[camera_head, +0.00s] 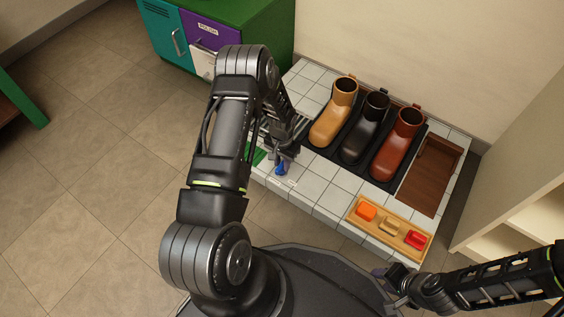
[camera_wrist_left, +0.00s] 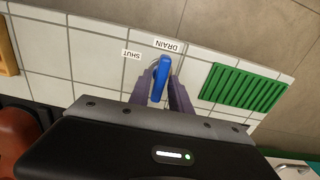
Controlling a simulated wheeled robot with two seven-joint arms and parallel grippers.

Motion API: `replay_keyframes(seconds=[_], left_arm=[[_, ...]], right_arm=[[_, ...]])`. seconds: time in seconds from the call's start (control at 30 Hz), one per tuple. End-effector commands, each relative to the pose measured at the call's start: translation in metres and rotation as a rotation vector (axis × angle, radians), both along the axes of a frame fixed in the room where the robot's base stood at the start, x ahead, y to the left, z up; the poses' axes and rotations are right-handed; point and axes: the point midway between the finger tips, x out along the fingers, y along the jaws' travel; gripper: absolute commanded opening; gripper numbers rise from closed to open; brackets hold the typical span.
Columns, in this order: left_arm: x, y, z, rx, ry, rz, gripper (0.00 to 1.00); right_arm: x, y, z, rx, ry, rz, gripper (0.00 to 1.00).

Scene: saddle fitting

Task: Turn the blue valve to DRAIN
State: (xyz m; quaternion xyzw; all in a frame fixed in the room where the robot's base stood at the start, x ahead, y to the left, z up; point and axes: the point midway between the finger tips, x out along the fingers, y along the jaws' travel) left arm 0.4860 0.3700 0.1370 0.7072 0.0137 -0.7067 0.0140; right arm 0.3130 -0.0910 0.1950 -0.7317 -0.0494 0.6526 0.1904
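The blue valve (camera_head: 281,168) stands on the white tiled top near its front edge. My left gripper (camera_head: 279,157) is over it, partly hidden by my arm. In the left wrist view, the valve's blue handle (camera_wrist_left: 160,80) lies between the two fingers of my left gripper (camera_wrist_left: 162,88), which are closed in on its sides. The far end of the handle points towards the DRAIN label (camera_wrist_left: 167,45). The SHUT label (camera_wrist_left: 131,54) is to its left. My right gripper (camera_head: 392,284) is low at the right, away from the valve; its finger gap is unclear.
A green grate (camera_wrist_left: 243,87) lies right of the valve in the wrist view. Three boots, tan (camera_head: 333,120), black (camera_head: 364,130) and brown (camera_head: 397,147), stand on a dark tray. A wooden tray (camera_head: 354,220) holds coloured pieces. A green cabinet (camera_head: 270,30) stands behind.

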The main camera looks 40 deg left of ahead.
Motion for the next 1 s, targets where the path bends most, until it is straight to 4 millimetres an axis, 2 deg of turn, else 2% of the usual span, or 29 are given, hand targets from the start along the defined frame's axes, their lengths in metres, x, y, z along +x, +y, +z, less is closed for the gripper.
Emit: replay_keyframes(seconds=[0.13, 0.47, 0.57, 0.8, 1.0], left_arm=[[0.000, 0.000, 0.000, 0.000, 0.000, -0.001, 0.36], [0.000, 0.000, 0.005, 0.001, 0.000, -0.002, 0.36], [0.000, 0.000, 0.017, 0.001, -0.001, -0.002, 0.36], [0.000, 0.001, 0.057, 0.001, -0.001, -0.001, 0.36], [0.000, 0.000, 0.077, 0.001, 0.000, -0.002, 0.36]], right_arm=[[0.000, 0.000, 0.000, 0.000, 0.000, 0.000, 0.36], [0.000, 0.000, 0.003, 0.000, 0.000, 0.000, 0.36], [-0.001, 0.000, 0.008, -0.001, 0.001, 0.001, 0.36], [-0.004, 0.001, 0.025, -0.002, 0.006, 0.004, 0.36], [-0.006, 0.000, 0.033, -0.001, 0.010, 0.006, 0.36]])
